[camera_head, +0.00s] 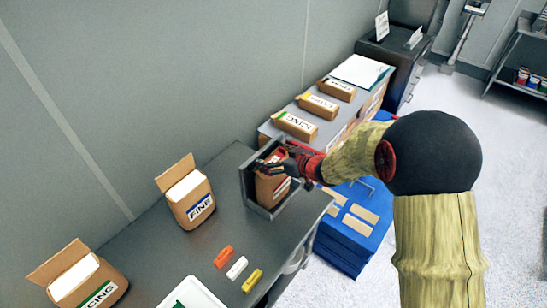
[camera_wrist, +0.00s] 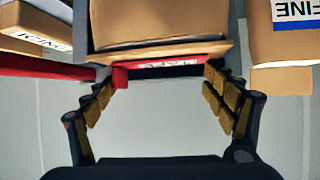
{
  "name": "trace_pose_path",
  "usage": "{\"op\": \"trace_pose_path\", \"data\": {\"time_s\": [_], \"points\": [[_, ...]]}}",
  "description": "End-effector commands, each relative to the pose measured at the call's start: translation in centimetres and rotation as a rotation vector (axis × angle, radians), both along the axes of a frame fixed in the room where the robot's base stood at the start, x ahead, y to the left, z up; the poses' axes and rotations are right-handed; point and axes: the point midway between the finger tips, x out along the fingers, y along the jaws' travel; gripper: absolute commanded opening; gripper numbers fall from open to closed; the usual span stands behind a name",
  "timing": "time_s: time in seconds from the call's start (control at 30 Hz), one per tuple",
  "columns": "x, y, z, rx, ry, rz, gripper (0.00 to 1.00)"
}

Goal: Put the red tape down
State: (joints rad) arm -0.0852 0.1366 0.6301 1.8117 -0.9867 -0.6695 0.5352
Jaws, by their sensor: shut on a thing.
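The red tape (camera_wrist: 172,64) shows in the wrist view as a narrow red strip with white lettering, along the edge of a brown carton (camera_wrist: 165,20). My gripper (camera_wrist: 165,88) has its fingers at the two ends of the strip, shut on it. In the head view my gripper (camera_head: 275,165) is over the top of the carton (camera_head: 273,188), which stands in a grey open-topped holder (camera_head: 249,190) on the dark table. A little red shows at the carton's top; my fingers hide part of it.
Orange (camera_head: 223,257), white (camera_head: 237,267) and yellow (camera_head: 252,280) pieces lie on the table in front. An open FINE carton (camera_head: 197,208) and an open ICING carton (camera_head: 102,292) stand left. A white tray (camera_head: 190,294) is at the front edge. Several closed packages lie behind.

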Motion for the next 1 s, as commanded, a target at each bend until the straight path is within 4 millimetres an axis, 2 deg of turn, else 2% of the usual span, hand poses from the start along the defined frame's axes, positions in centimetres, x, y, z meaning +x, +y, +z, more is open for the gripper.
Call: {"op": "trace_pose_path", "data": {"time_s": [0.13,0.17,0.4,0.8,1.0], "points": [[0.0,0.0,-0.3,-0.001,0.001,0.000,0.73],[0.0,0.0,-0.3,-0.001,0.001,0.000,0.86],[0.0,0.0,-0.2,-0.001,0.001,0.000,0.99],[0.0,0.0,0.1,0.000,0.000,0.000,1.00],[-1.6,-1.6,1.4,-0.001,-0.001,-0.002,1.00]]}}
